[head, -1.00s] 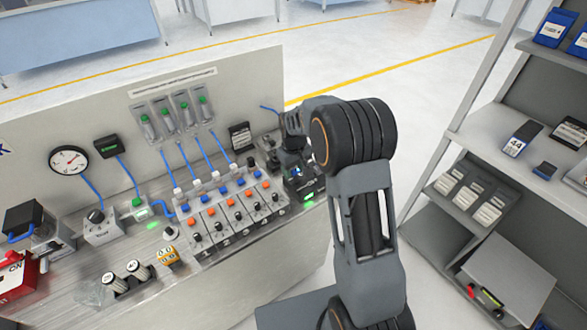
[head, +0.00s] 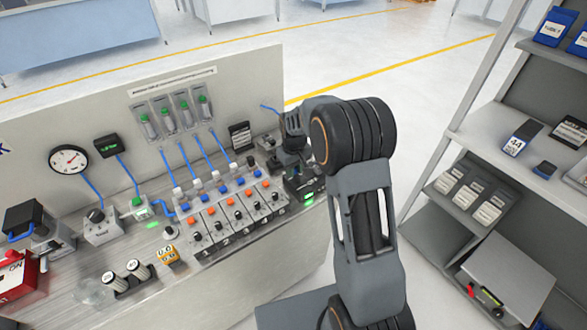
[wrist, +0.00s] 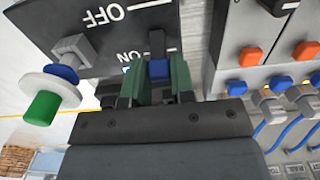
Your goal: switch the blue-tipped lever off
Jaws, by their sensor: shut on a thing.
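In the wrist view the blue-tipped lever (wrist: 158,69) stands between the green fingertips of my gripper (wrist: 157,80), which is shut on its blue tip. The ON and OFF marks appear upside down, with OFF farther up the picture. In the head view my gripper (head: 290,160) is over the dark switch box (head: 303,186) at the bench's right end. My arm and gripper hide the lever there.
A row of grey modules with orange and blue buttons (head: 230,212) stands left of the switch box. In the wrist view a green, white and blue knob (wrist: 50,97) sticks out close left of my gripper. A shelf unit (head: 470,140) stands at the right, with open floor between.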

